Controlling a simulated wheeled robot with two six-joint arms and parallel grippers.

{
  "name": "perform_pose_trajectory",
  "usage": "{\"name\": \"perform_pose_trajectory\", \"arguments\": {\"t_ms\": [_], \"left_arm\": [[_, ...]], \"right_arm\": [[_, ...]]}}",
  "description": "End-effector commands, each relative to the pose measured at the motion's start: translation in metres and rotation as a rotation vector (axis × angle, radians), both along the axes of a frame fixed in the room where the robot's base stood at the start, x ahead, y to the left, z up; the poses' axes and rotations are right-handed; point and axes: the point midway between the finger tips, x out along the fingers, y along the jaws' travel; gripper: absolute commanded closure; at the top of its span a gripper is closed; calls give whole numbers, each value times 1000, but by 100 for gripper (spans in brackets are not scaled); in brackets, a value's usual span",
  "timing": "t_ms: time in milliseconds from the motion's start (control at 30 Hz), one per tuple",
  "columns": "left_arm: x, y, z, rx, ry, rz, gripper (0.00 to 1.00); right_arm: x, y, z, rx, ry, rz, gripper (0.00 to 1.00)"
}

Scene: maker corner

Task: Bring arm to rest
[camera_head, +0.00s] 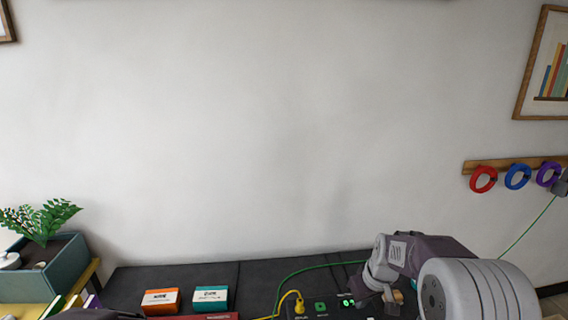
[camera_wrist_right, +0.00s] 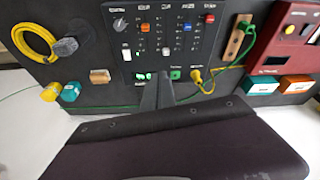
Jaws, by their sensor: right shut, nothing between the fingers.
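My right arm comes in from the lower right in the head view. Its gripper (camera_head: 388,298) points down over the dark panel at the bottom edge. In the right wrist view the narrow grey fingers (camera_wrist_right: 156,92) are closed together with nothing between them, in front of the black control panel (camera_wrist_right: 140,40). I cannot tell whether the fingertips touch the panel. My left gripper does not show.
Orange (camera_head: 160,301) and teal (camera_head: 210,298) boxes sit on the dark surface. A potted plant (camera_head: 42,222) stands left. Coloured rings (camera_head: 483,179) hang right. The wall above is clear.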

Motion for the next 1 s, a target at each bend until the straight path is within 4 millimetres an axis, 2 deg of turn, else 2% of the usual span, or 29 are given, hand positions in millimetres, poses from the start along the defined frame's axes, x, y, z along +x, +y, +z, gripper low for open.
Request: {"name": "perform_pose_trajectory", "arguments": {"t_ms": [33,133,200,300,367,500,1000], "left_arm": [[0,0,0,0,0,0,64],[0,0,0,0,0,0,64],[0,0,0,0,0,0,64],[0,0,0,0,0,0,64],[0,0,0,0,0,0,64],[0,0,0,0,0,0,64],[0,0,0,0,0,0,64]], "right_arm": [[-27,21,4,-1,13,22,100],[-88,46,-3,3,59,7,100],[-131,54,-15,8,103,-38,100],[-180,51,-35,12,171,-143,100],[-198,49,-46,14,205,-205,100],[-194,48,-46,30,192,-294,100],[-194,48,-46,31,193,-295,100]]}}
